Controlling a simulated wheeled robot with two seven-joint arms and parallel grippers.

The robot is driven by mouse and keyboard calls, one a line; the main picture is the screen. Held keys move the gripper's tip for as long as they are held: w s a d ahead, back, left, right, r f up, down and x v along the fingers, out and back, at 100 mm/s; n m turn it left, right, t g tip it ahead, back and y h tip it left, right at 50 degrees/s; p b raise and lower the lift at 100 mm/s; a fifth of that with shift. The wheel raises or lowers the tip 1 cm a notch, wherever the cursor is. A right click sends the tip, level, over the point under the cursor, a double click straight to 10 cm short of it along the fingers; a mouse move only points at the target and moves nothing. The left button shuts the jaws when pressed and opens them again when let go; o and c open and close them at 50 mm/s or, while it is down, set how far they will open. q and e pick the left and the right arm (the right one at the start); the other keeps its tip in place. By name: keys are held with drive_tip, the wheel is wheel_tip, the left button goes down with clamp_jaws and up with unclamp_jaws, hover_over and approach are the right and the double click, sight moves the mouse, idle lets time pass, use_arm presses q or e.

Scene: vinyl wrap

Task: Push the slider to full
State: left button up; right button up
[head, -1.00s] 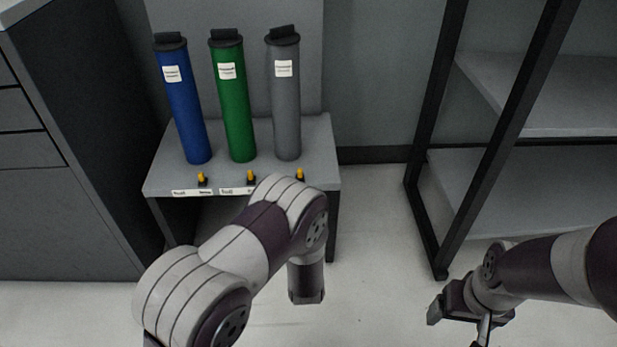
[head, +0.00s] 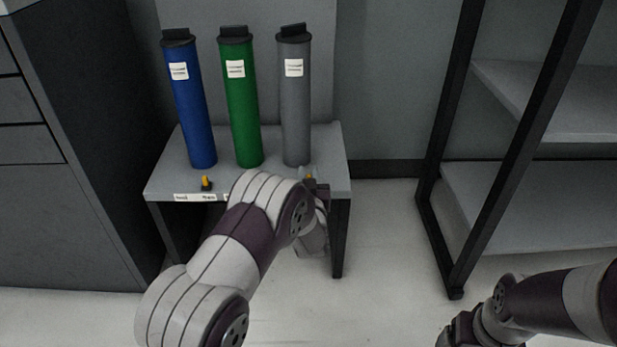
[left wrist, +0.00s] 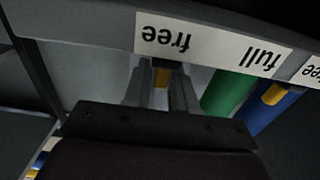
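A yellow slider knob (head: 309,175) shows at the shelf front below the grey tube (head: 296,105), partly hidden by my left gripper (head: 318,190). In the left wrist view the knob (left wrist: 161,76) is between the two fingertips of my left gripper (left wrist: 160,90), near the "free" end of an upside-down label (left wrist: 215,45); "full" is at its right end. Whether the fingers press on the knob is unclear. A second yellow knob (left wrist: 275,93) is to the right. Another knob (head: 206,183) is below the blue tube. My right gripper (head: 452,335) is low right, cut by the frame edge.
The blue (head: 190,110) and green (head: 241,110) tubes stand left of the grey one on the small grey shelf (head: 170,175). A dark drawer cabinet (head: 70,200) is at left, a black-framed rack (head: 465,150) at right. Floor between is clear.

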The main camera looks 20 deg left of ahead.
use_arm(q)
clamp_jaws()
drive_tip(key=a, duration=0.2)
drive_tip(key=s+a+p, duration=0.1)
drive_tip(key=a+p, duration=0.1)
drive_tip(key=a, duration=0.1)
drive_tip(key=shift+s+a, duration=0.4)
drive_tip(key=shift+a, duration=0.1)
drive_tip(key=shift+o, duration=2.1)
unclamp_jaws()
drive_tip(key=shift+a, duration=0.15)
